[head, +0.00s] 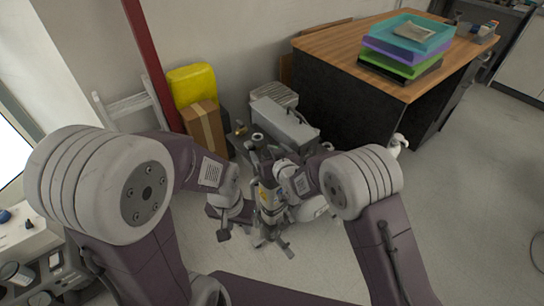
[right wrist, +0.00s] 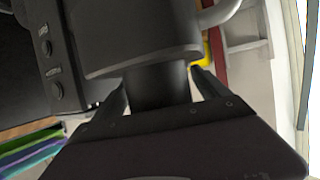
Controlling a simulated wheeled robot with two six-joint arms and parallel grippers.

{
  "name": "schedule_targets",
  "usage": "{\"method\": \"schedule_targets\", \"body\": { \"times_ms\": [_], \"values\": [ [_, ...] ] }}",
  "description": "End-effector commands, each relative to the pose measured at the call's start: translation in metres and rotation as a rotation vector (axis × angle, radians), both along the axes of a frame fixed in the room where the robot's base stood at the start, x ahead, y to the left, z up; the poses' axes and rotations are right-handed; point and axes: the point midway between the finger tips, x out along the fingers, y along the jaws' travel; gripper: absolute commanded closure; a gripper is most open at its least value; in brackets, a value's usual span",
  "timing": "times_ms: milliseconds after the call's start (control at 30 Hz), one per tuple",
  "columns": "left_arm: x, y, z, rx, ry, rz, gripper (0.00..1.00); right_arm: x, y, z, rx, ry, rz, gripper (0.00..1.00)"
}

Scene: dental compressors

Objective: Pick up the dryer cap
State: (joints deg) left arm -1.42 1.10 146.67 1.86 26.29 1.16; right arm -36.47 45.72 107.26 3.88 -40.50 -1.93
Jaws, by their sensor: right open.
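In the right wrist view, a dark round part, which looks like the dryer cap (right wrist: 160,86), lies between the two fingers of my right gripper (right wrist: 160,92). The fingers are open, one on each side, with a narrow gap visible at the right finger. A wider dark body (right wrist: 140,42) adjoins the round part. In the head view, my right gripper (head: 263,160) is at the top of the silver dryer cylinder (head: 268,197), and the cap is hard to make out there. My left gripper (head: 250,236) is low beside the compressor; its jaw opening is unclear.
A grey case-like unit (head: 285,122) stands behind the compressor. A cardboard box (head: 206,130) and a yellow item (head: 192,83) are by the wall. A wooden-topped desk (head: 345,55) with stacked trays (head: 405,48) is at back right. The floor at right is clear.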

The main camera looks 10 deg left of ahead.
Motion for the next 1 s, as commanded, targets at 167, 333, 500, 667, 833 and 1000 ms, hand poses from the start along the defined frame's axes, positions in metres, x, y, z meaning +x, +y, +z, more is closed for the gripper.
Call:
{"method": "schedule_targets", "body": {
  "times_ms": [167, 333, 500, 667, 833, 1000],
  "values": [
    [0.0, 0.0, 0.0, 0.0, 0.0, 0.0, 0.64, 0.0, 0.0, 0.0, 0.0, 0.0, 0.0, 0.2],
    [0.0, 0.0, 0.0, 0.0, 0.0, 0.0, 0.64, 0.0, 0.0, 0.001, 0.0, 0.0, 0.0, 0.68],
    [0.0, 0.0, 0.0, 0.0, 0.0, 0.0, 0.64, 0.0, 0.0, 0.001, 0.001, 0.0, 0.0, 0.85],
    [0.0, 0.0, 0.002, 0.0, 0.0, 0.0, 0.64, 0.0, 0.0, 0.004, 0.002, -0.001, 0.0, 0.85],
    [0.0, 0.0, 0.009, 0.0, 0.0, 0.0, 0.64, 0.0, 0.0, 0.026, 0.003, -0.003, 0.0, 0.85],
    [0.0, 0.0, 0.015, 0.0, 0.0, 0.0, 0.64, 0.007, -0.016, 0.053, 0.002, -0.003, -0.005, 0.85]
  ]
}}
